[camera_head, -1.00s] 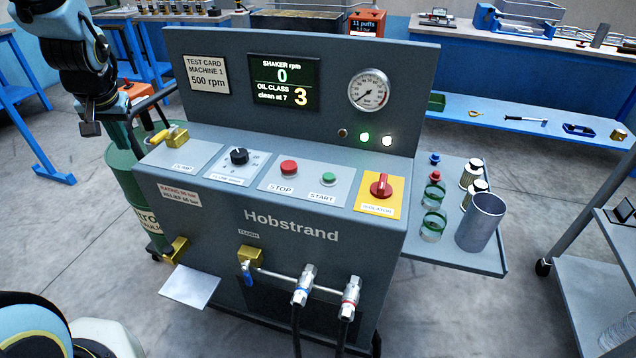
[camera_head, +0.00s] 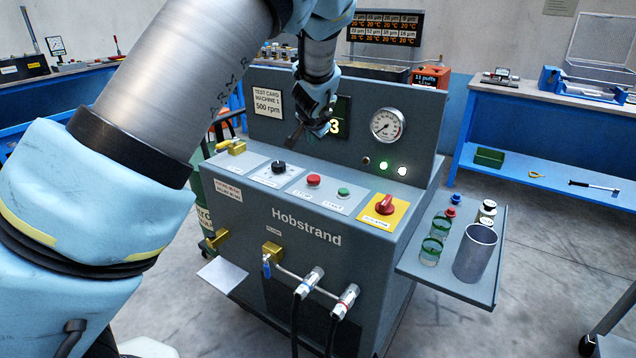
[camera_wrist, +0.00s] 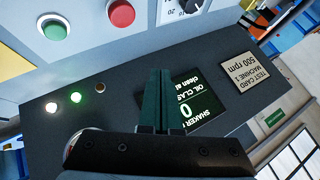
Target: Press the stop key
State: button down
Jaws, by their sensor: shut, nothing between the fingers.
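The red STOP key (camera_head: 313,180) is a round button on the sloped panel of the grey Hobstrand machine (camera_head: 330,255). It also shows at the top of the wrist view (camera_wrist: 121,13). The green START key (camera_head: 344,193) is beside it, to its right in the head view, and also shows in the wrist view (camera_wrist: 54,28). My gripper (camera_head: 294,141) is in front of the display, above the panel and apart from the STOP key. In the wrist view its dark fingers (camera_wrist: 155,75) are together and empty, with the display behind them.
A black knob (camera_head: 279,167) is left of the STOP key. A red isolator knob (camera_head: 385,204) on a yellow plate is to the right. A yellow lever (camera_head: 232,147) is at the panel's left end. The gauge (camera_head: 387,125) is on the upright back panel. A side shelf (camera_head: 460,285) holds jars.

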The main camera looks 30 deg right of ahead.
jog(key=shift+f, duration=0.1)
dwell(0.3)
jog(key=b, duration=0.5)
send_over(313, 179)
notch_tip(313, 179, down, 8)
jog(key=shift+r, duration=0.2)
jog(key=shift+f+b, duration=0.4)
jog(key=shift+f, duration=0.1)
jog(key=shift+f, duration=0.1)
dwell(1.2)
jog(key=shift+f+b, duration=0.3)
jog(key=shift+b, duration=0.15)
jog(key=shift+f+b, duration=0.5)
dwell(0.6)
jog(key=shift+r, duration=0.1)
jog(key=shift+r+p, duration=0.5)
jog(key=shift+r, duration=0.3)
jog(key=shift+r, duration=0.1)
